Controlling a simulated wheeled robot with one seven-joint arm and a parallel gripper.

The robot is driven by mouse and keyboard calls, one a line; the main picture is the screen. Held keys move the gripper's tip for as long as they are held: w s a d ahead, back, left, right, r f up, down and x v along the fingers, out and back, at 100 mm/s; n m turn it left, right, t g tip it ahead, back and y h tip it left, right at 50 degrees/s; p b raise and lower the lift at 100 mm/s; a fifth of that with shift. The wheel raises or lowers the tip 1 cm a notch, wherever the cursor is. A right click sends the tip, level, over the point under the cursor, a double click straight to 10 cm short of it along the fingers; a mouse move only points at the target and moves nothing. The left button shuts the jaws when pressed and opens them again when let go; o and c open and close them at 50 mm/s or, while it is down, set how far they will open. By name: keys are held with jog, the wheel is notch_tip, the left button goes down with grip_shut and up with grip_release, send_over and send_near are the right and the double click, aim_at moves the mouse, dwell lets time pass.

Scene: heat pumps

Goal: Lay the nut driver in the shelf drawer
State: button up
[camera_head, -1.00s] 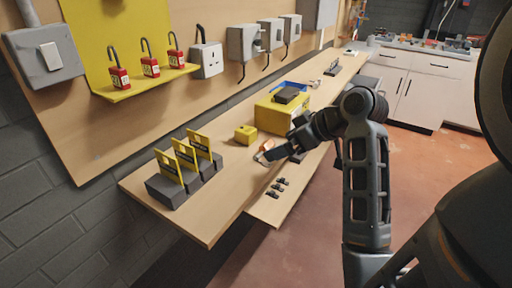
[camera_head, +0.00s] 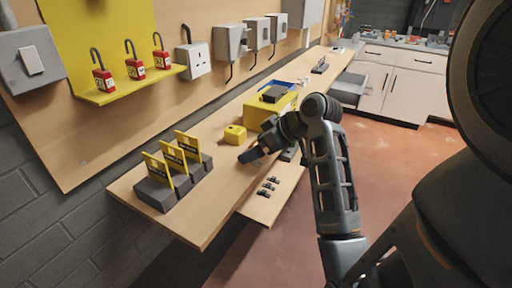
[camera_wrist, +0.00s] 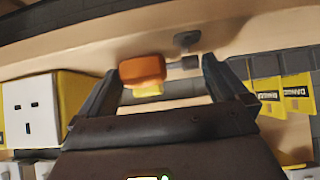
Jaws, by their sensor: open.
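My gripper (camera_head: 246,156) is over the wooden bench, just in front of a small yellow block. In the wrist view my gripper (camera_wrist: 163,68) has its two fingers spread apart. An orange handle (camera_wrist: 142,70) with a short grey shaft, which looks like the nut driver, shows across the gap between the fingertips. I cannot tell whether it touches a finger. In the head view the gripper mostly hides it. A low wooden shelf (camera_head: 259,208), perhaps the shelf drawer, sticks out below the bench's front edge and bears several small black pieces.
Black blocks with yellow cards (camera_head: 175,165) stand at the bench's near end. The small yellow block (camera_head: 235,134) and a larger yellow box (camera_head: 262,112) stand behind my gripper. White cabinets (camera_head: 400,85) stand at the back.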

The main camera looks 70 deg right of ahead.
jog(key=shift+c, duration=0.2)
jog(key=c, duration=0.8)
jog(key=shift+c, duration=0.2)
jog(key=shift+r, duration=0.15)
